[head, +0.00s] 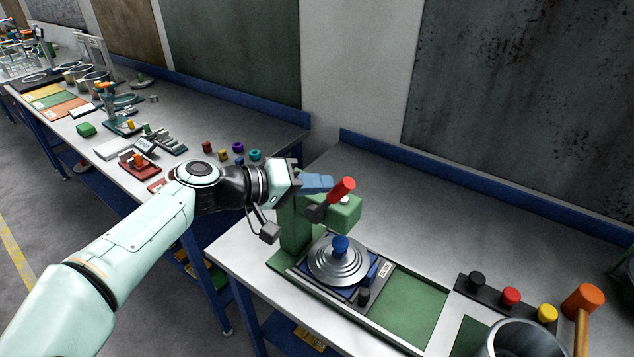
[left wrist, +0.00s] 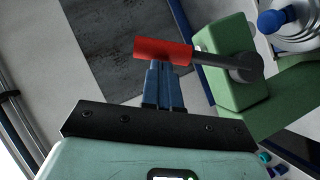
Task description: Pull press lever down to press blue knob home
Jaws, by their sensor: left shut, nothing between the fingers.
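The green press (head: 296,228) stands on the near bench. Its dark lever (left wrist: 222,62) sticks up at a slant and ends in a red handle (head: 344,187), which also shows in the left wrist view (left wrist: 150,48). The blue knob (head: 340,243) stands on top of a stepped silver lid (head: 322,262) under the press head; the wrist view shows the knob (left wrist: 271,21) at top right. My left gripper (head: 329,182) has blue fingers, shut and empty. Their tips (left wrist: 161,67) are right at the red handle's side; I cannot tell whether they touch. My right gripper is out of view.
A dark rack (head: 492,298) with black, red and yellow knobs lies to the right. An orange-headed mallet (head: 583,299) and a metal pot (head: 520,340) are at bottom right. The bench behind the press is clear. Another bench (head: 228,122) holds many small parts.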

